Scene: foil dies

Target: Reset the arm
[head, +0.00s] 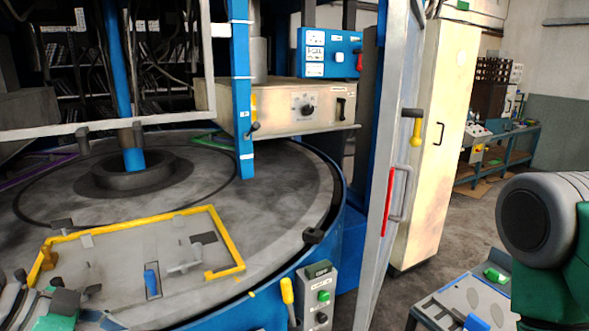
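What looks like my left gripper (76,296) is at the bottom left corner, partly cut off by the frame edge. Its dark grey and green parts are near the front left of the yellow-edged plate (120,262) on the round table. I cannot tell whether it is open or shut, and I see nothing clearly held. My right arm (545,235) fills the right edge as a large grey and green link. Its gripper is out of view.
The round grey table (285,185) sits inside a blue-framed machine. A control box (318,295) with green button and a yellow-handled lever (288,292) stand at its front. A grey tray (470,300) lies lower right.

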